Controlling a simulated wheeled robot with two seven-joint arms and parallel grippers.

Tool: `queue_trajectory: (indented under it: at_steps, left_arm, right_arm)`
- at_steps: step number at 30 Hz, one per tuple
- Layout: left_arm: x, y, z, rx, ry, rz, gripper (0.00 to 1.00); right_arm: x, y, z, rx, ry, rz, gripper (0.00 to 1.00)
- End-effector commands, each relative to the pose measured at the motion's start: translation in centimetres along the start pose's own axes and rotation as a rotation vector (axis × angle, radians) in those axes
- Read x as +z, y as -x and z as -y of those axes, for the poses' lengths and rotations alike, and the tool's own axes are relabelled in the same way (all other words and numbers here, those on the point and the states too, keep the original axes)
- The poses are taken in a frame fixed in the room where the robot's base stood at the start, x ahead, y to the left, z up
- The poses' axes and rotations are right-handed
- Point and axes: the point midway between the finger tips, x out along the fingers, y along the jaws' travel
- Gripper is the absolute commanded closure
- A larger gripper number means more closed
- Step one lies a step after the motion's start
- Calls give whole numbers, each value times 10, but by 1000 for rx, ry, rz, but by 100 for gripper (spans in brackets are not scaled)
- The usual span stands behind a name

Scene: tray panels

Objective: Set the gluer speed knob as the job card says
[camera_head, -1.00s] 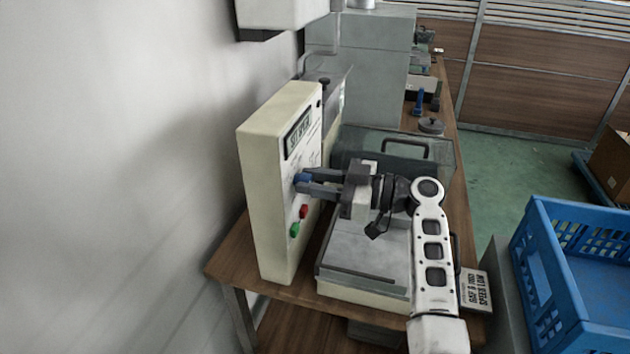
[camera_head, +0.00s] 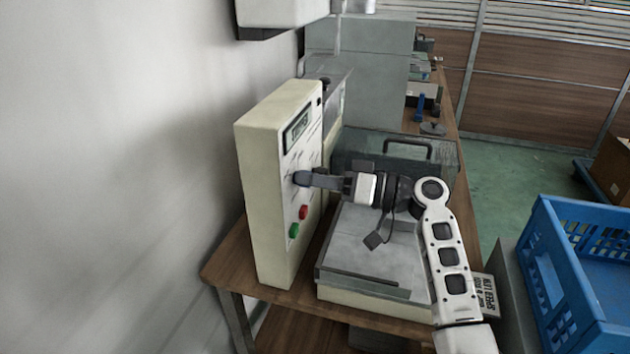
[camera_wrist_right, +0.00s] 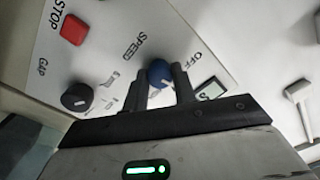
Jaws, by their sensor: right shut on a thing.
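The blue speed knob (camera_wrist_right: 158,72) sits on the gluer's cream control panel, beside the printed words SPEED and OFF. My right gripper (camera_wrist_right: 165,84) has one finger on each side of it and is shut on it. In the head view my right gripper (camera_head: 305,179) reaches the panel (camera_head: 262,195) from the right, and its fingers mostly hide the knob. The knob's pointer is not clear. My left gripper is out of view.
A dark gap knob (camera_wrist_right: 77,97) and a red STOP button (camera_wrist_right: 74,29) are on the same panel. A green button (camera_head: 293,230) sits below. A grey flat-topped unit (camera_head: 370,255) lies under my arm. A blue crate (camera_head: 575,265) stands at right.

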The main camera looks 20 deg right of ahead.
Motion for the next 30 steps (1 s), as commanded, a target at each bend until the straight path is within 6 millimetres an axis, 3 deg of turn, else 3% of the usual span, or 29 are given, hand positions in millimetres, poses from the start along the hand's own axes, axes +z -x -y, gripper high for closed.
queue_trajectory:
  at_steps: [10, 27, 28, 30]
  left_arm:
    - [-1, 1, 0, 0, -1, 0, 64]
    - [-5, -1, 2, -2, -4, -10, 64]
    - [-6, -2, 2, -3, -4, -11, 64]
    - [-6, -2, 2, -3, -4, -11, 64]
  right_arm:
    - [-1, 1, 0, 1, -154, -6, 96]
    - [-1, 1, 0, 1, -184, -8, 96]
    - [-1, 1, 0, 1, -184, -8, 68]
    - [-1, 1, 0, 1, -184, -8, 51]
